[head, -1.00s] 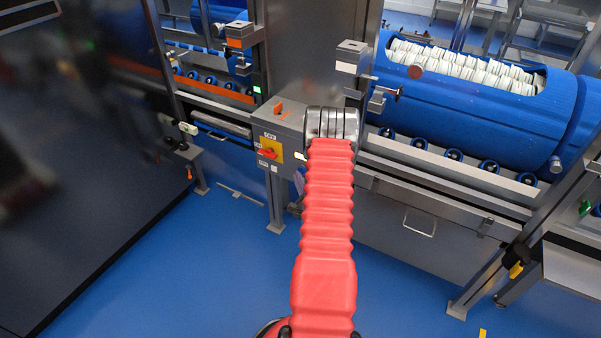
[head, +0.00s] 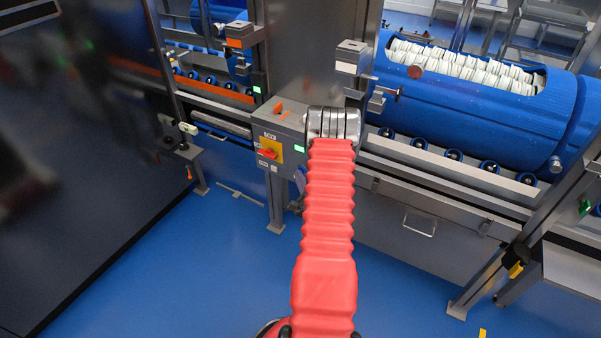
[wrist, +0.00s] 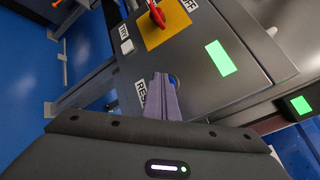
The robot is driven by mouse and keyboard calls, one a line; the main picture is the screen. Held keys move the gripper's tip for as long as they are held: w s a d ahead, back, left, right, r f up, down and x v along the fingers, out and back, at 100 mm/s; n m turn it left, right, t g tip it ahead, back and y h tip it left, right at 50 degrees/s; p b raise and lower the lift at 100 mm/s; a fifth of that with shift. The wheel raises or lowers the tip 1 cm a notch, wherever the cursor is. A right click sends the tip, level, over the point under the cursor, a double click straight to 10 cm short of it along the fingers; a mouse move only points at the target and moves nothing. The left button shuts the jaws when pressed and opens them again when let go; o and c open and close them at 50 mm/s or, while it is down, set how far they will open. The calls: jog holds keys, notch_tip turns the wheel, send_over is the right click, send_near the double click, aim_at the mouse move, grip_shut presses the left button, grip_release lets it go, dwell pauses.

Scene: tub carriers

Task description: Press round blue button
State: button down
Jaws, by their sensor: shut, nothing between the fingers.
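The round blue button (wrist: 174,81) is on the grey control box (wrist: 200,92) in the wrist view. Only a sliver of it shows past the right side of my finger tips. My gripper (wrist: 161,78) is shut and empty, its grey fingers pointing at the box right over the button. Whether the tips touch the button I cannot tell. A white label (wrist: 141,93), partly covered, is just left of the fingers.
On the box are a red rotary switch on a yellow plate (wrist: 166,22) and a lit green panel (wrist: 220,58). A steel post stands behind it. A blue drum (head: 450,115) on rollers is at the right. A dark panel (head: 80,180) is at the left. Blue floor lies open below.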

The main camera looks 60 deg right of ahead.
jog(key=shift+a, duration=0.4)
jog(key=a, duration=0.6)
jog(key=shift+s, duration=0.3)
dwell(0.4)
dwell(0.8)
